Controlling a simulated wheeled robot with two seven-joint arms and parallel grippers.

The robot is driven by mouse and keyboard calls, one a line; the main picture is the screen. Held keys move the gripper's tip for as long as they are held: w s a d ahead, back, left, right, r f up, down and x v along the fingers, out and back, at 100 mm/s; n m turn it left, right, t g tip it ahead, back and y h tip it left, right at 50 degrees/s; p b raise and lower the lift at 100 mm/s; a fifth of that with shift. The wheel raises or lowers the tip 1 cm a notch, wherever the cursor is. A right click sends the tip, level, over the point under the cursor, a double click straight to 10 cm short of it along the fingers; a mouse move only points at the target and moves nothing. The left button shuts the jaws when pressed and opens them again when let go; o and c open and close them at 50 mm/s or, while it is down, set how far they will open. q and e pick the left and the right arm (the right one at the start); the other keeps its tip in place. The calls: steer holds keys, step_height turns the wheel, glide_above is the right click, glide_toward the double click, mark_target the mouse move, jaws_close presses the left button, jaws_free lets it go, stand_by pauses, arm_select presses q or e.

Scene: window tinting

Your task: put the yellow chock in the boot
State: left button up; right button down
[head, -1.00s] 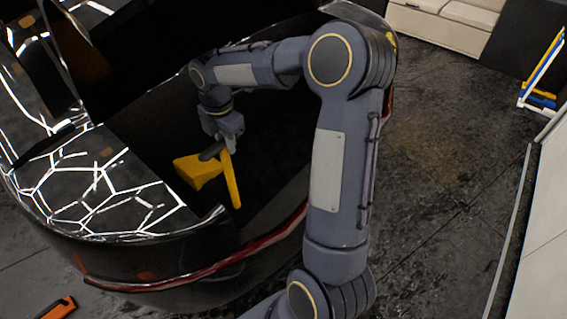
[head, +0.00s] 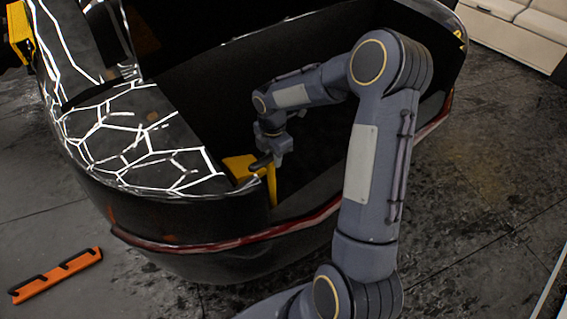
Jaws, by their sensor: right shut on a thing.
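The yellow chock (head: 240,165) is in my right gripper (head: 264,161), which is shut on it. The chock is held inside the opening of the boot (head: 310,192), just behind the black car's rear edge. Its lower part is partly hidden by that edge, and I cannot tell whether it touches the boot floor. My right arm reaches over the rear edge from the lower right. My left gripper is not in view.
The car's rear edge with a red light strip (head: 240,243) runs below the boot. An orange tool (head: 57,276) lies on the dark floor at the lower left. A yellow object (head: 20,33) shows at the top left. A pale cabinet (head: 515,28) stands at the top right.

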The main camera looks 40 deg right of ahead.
steer(key=shift+w+f, duration=0.1)
steer(key=shift+f, duration=2.45)
steer(key=c, duration=1.2)
jaws_free()
steer(key=shift+f, duration=0.1)
steer(key=r, duration=1.2)
steer(key=shift+s, duration=0.25)
steer(key=s+a+r+m+t+y, duration=0.1)
steer(key=s+a+r+m+t, duration=0.3)
steer(key=s+r+m, duration=0.75)
steer(key=s+a+f+m+y, duration=0.1)
steer(key=s+a+m, duration=0.2)
steer(key=s, duration=0.3)
steer(key=s+a+f+m+t+y, duration=0.1)
steer(key=s+a+m, duration=0.2)
steer(key=s+m, duration=0.3)
steer(key=shift+s+a+f+t+y, duration=0.15)
steer(key=shift+a+f+t+y, duration=0.15)
steer(key=shift+a+f+y, duration=0.1)
